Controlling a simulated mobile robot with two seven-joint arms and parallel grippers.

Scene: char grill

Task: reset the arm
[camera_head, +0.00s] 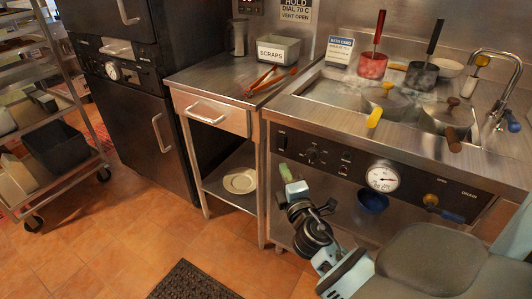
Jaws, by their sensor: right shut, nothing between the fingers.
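My right arm comes in from the lower right. My right gripper (293,187) is at its far end, in front of the counter's lower part. It is shut and appears empty; its fingertips are small here. A pale green piece (286,172) shows by its tip, and I cannot tell whether the two touch. My left gripper is not in view.
The steel sink counter (300,108) holds two red- and black-handled baskets and a faucet (497,60). A gauge (382,176) and blue-handled valve (447,213) are on its front. Tongs (262,79) lie by the scraps bin (279,50).

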